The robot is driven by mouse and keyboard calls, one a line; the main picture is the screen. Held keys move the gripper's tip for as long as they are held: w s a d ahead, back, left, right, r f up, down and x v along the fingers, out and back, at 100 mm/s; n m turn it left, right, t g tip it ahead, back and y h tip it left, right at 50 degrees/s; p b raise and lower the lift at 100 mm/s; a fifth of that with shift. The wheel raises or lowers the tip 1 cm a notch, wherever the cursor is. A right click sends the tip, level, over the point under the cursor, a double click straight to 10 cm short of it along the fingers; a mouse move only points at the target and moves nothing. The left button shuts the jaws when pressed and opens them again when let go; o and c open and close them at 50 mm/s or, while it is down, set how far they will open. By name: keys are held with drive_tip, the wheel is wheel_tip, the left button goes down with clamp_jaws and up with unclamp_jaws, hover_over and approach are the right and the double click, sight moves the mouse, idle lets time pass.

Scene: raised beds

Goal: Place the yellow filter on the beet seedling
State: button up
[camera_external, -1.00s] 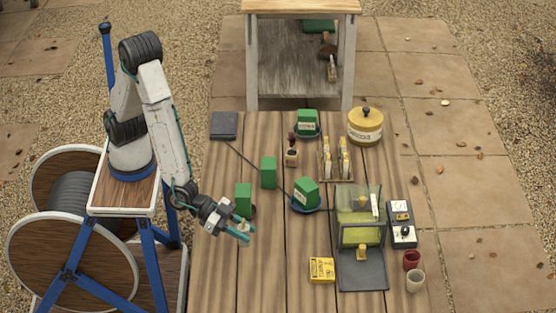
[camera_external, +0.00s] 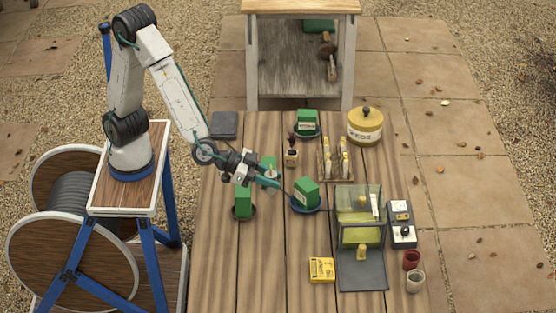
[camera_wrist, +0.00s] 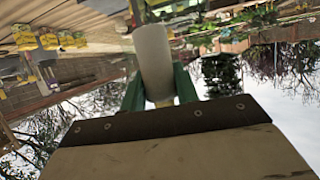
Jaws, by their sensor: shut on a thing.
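My gripper (camera_external: 268,181) is shut on a small pale piece, held above the table among the green boxes. In the wrist view the piece is a pale grey, rounded cylinder (camera_wrist: 153,62) between the teal fingers (camera_wrist: 160,90). Yellow-tinted panels (camera_external: 358,232) show in a clear box at the right, with small yellow pieces at its front (camera_external: 361,252) and inside (camera_external: 361,202). I cannot tell which thing is the yellow filter. Green boxes stand left of my gripper (camera_external: 243,200), right of it (camera_external: 306,193) and behind (camera_external: 307,122); another is partly hidden behind it. I make out no beet seedling.
A yellow lidded tin (camera_external: 365,125), a rack of yellow-topped vials (camera_external: 334,158) and a dark red-topped bottle (camera_external: 291,152) stand toward the back. A yellow packet (camera_external: 321,270), red cup (camera_external: 411,260) and pale cup (camera_external: 415,281) are at the front. The table's front left is clear.

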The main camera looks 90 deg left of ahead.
drive_tip(key=w+a+n+y, duration=0.2)
drive_tip(key=w+a, duration=0.1)
drive_tip(key=a, duration=0.6)
drive_tip(key=w+a+n+y, duration=0.2)
drive_tip(key=w+a+y, duration=0.15)
drive_tip(key=a, duration=0.55)
drive_tip(key=n+g+y, duration=0.2)
drive_tip(key=n+y, duration=0.1)
drive_tip(key=n, duration=0.1)
hover_over(292, 152)
drive_tip(key=shift+d+f, duration=0.15)
drive_tip(key=shift+f, duration=6.35)
drive_tip(key=shift+f, duration=0.1)
drive_tip(key=o, duration=1)
drive_tip(key=shift+c, duration=0.2)
